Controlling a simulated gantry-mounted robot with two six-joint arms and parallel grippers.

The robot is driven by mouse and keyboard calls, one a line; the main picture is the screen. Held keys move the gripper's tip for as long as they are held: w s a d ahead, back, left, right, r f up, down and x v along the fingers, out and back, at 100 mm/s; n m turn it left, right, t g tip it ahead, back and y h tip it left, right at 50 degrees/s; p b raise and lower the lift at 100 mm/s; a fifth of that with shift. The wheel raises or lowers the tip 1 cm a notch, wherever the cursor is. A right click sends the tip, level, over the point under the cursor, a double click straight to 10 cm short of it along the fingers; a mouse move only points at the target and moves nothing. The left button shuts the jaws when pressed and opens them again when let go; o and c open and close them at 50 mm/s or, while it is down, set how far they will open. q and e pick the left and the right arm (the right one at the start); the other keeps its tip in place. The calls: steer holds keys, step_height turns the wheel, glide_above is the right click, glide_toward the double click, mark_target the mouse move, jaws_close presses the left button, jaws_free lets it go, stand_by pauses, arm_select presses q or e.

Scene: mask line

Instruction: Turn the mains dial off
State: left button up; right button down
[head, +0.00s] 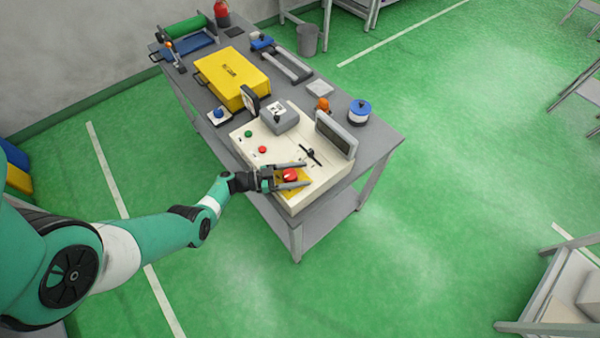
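A cream control box (290,197) sits at the near end of the grey workbench. On its near corner is a yellow plate (306,175) with a red round knob (290,175), which looks like the mains dial. My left gripper (305,175) reaches over this plate from the left. Its two fingers are spread, one on the far side and one on the near side of the red knob. They look apart from it, though their height above the plate is hard to judge. The dial's pointer mark is too small to read. My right gripper is not in view.
The box also carries a green button (248,133), a red button (262,149), a black cross-shaped handle (311,154) and a raised display (336,135). A yellow case (232,77) and a blue-topped round container (359,111) stand on the bench (385,135).

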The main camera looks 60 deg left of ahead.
arm_select(q)
steer(key=shift+o, duration=0.8)
steer(key=shift+r, duration=0.1)
steer(key=shift+s+a, duration=0.1)
steer(key=shift+s, duration=0.05)
steer(key=v, duration=1.1)
steer(key=shift+p, duration=0.35)
